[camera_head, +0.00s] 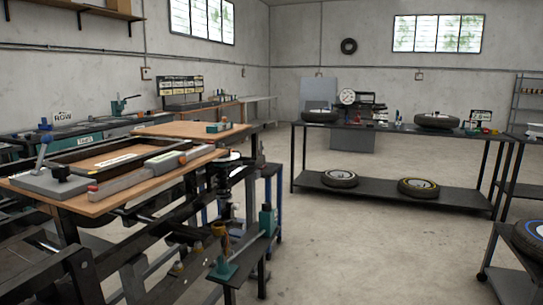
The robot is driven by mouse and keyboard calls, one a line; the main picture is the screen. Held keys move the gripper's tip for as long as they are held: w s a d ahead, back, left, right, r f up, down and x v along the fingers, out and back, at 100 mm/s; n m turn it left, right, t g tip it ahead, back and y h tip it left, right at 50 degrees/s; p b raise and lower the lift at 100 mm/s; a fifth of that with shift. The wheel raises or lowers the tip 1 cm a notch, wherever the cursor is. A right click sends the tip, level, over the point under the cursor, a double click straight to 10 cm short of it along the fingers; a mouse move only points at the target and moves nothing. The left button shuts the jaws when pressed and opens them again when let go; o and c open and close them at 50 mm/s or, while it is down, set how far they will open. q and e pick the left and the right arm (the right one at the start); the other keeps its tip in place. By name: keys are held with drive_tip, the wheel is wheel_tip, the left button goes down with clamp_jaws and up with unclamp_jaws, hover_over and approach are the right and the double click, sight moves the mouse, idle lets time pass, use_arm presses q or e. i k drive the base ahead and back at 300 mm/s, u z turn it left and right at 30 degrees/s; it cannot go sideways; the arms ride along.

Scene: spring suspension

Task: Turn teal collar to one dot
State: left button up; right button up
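Several teal parts show in the head view. A teal piece (267,220) stands upright on a dark metal arm right of the wooden-topped bench. Another teal piece (224,270) with a brass-coloured part (222,237) above it sits lower and nearer. A small teal block (218,127) lies on the far wooden top. I cannot tell which of these is the collar, and no dots can be read at this size. Neither of my grippers is in view.
The near wooden bench top (110,204) holds a black frame (115,157) and long grey tools. Dark metal beams fill the lower left. A black two-level table (400,132) with tyres stands at the back. A wheeled stand (512,284) is at lower right. Floor between is clear.

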sight(244, 162)
drive_tip(key=z, duration=0.5)
drive_tip(key=i, duration=1.25)
drive_tip(key=z, duration=0.05)
